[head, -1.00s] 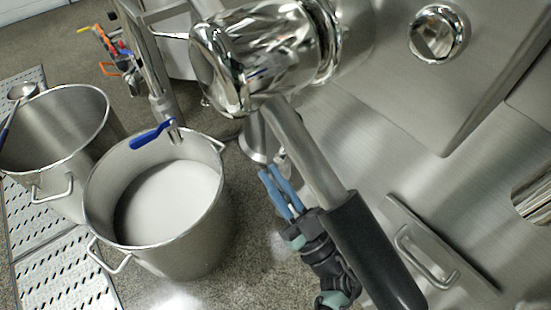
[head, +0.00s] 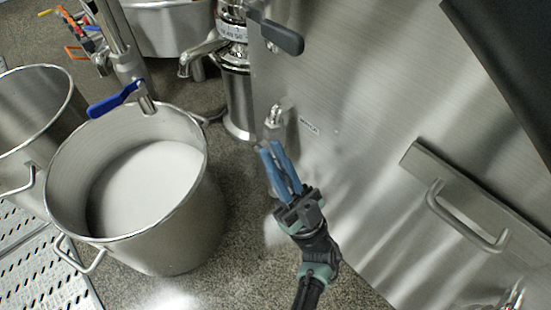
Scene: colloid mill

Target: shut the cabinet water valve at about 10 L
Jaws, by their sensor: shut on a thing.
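The cabinet water valve (head: 273,117) is a small shiny metal fitting on the lower left side of the brushed steel cabinet (head: 370,110), beside a small label (head: 309,127). My gripper (head: 268,148) has blue fingers, with the tips just below this fitting. The fingers are shut on a small part there, apparently the valve's handle, which they mostly hide. A large steel pot (head: 196,215) stands on the floor to the left, with a white surface inside. I cannot read a volume or make out a water stream.
A pipe with a blue lever (head: 113,99) ends over the pot's rim. A second pot (head: 14,125) stands at far left. A black handle (head: 276,32) and a bar handle (head: 465,215) stick out from the cabinet. A steel machine with a spout (head: 238,80) stands behind.

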